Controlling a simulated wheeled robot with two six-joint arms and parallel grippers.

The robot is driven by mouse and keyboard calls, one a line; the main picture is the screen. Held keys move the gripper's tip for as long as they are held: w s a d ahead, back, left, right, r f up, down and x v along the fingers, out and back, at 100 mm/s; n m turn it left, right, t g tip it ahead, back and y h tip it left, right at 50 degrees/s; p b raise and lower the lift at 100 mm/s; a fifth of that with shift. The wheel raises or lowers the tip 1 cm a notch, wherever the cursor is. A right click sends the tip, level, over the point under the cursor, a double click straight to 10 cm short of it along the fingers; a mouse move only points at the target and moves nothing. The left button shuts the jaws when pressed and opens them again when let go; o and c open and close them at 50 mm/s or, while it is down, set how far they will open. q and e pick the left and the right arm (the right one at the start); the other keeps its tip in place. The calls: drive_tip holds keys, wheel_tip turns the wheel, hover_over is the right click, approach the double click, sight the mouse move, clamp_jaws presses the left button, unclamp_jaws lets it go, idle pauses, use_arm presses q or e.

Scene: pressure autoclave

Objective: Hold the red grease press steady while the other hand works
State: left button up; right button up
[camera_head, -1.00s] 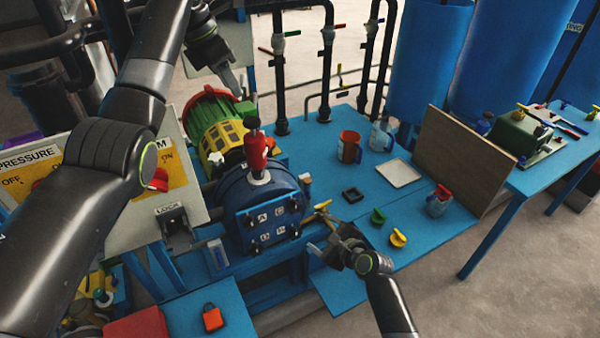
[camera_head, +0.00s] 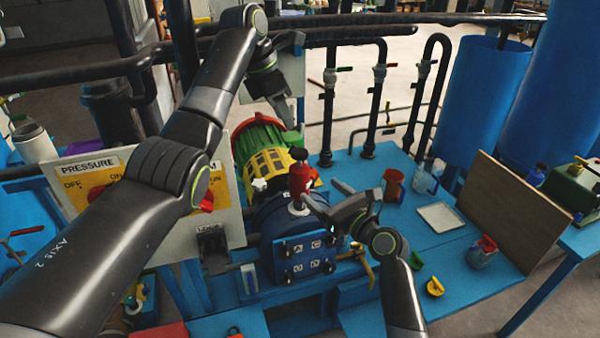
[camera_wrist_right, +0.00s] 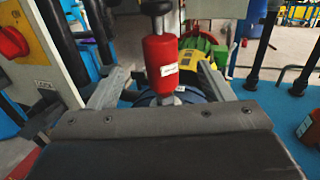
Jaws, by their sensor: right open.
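The red grease press (camera_head: 299,181) stands upright on top of the blue pressure vessel (camera_head: 292,225). It has a black top and a small white label. My right gripper (camera_head: 310,206) is beside the press, low on its right side. In the right wrist view the press (camera_wrist_right: 161,62) shows between the open fingers of my right gripper (camera_wrist_right: 164,72), which are apart from it on both sides. My left gripper (camera_head: 284,114) hangs above and behind the press, near the green and yellow motor (camera_head: 268,160). Whether its fingers are open is unclear.
A control panel (camera_head: 152,232) with red and yellow switches stands left of the vessel. On the blue table to the right are a red cup (camera_head: 394,183), a white tray (camera_head: 441,217) and a brown board (camera_head: 510,215). Black pipes (camera_head: 328,115) rise behind.

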sight(296, 169)
drive_tip(key=x, duration=1.1)
drive_tip(key=shift+w+a, duration=0.2)
drive_tip(key=shift+w, duration=0.1)
drive_tip(key=shift+c, duration=0.4)
drive_tip(key=c, duration=1.3)
